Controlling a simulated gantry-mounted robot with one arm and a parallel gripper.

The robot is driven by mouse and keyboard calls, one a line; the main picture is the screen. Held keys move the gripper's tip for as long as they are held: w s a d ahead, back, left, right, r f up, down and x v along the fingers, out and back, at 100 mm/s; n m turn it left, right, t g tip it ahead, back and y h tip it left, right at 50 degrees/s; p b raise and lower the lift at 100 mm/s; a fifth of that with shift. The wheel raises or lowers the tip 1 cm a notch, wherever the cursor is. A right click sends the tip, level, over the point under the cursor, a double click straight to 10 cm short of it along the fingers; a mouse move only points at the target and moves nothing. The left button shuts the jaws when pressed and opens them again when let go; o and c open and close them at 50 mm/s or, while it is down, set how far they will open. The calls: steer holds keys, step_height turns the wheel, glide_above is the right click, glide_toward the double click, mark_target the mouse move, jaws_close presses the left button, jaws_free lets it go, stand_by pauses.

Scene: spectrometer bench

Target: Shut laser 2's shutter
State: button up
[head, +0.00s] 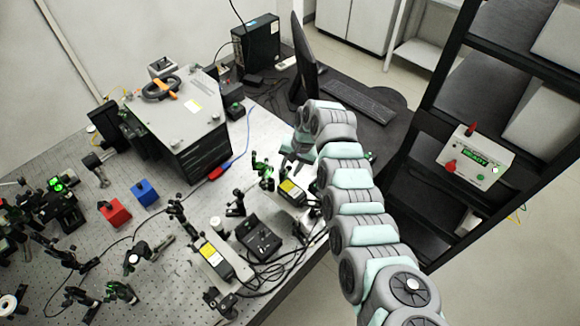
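Two laser-like boxes with yellow labels sit on the optical bench (200,200) in the head view. One laser box (222,262) is at the front middle; the other laser box (291,192) is farther back and right, close to my arm. I cannot read which is laser 2, and no shutter is clear at this size. My gripper (288,163) hangs above the bench's right part, just behind the farther laser box. Its fingers are small and partly hidden by my arm, so their opening is unclear. I see nothing held in it.
A large dark box (180,125) with a grey top stands behind. Red (114,212) and blue (145,193) blocks, several optic mounts and a black control box (260,238) with cables crowd the bench. A monitor (304,60) and a rack box (476,158) reading "READY" stand right.

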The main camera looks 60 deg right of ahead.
jaws_close()
stand_by(0.3)
stand_by(0.3)
